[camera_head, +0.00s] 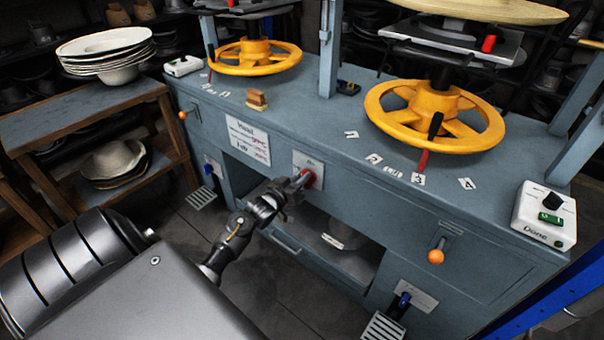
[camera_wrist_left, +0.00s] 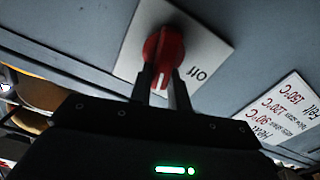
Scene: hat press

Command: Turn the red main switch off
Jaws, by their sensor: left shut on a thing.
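The red main switch (camera_head: 309,178) is a rotary knob on a pale plate (camera_head: 312,163) on the front of the blue-grey press bench. In the left wrist view the red knob (camera_wrist_left: 164,47) shows near the top middle, with a white line on its lower end. The plate (camera_wrist_left: 205,45) there carries the word "Off", upside down, to the lower right of the knob. My left gripper (camera_head: 298,181) reaches the switch from the front. Its fingers (camera_wrist_left: 161,88) are shut on the knob's lower end, one on each side. My right gripper is not in view.
Two yellow handwheels (camera_head: 435,115) stand on the bench (camera_head: 330,125). Orange-tipped levers (camera_head: 436,256) stick out of its front. A Done button box (camera_head: 544,215) sits at the right. A wooden shelf (camera_head: 85,112) with hats stands left. An open shelf lies below the switch.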

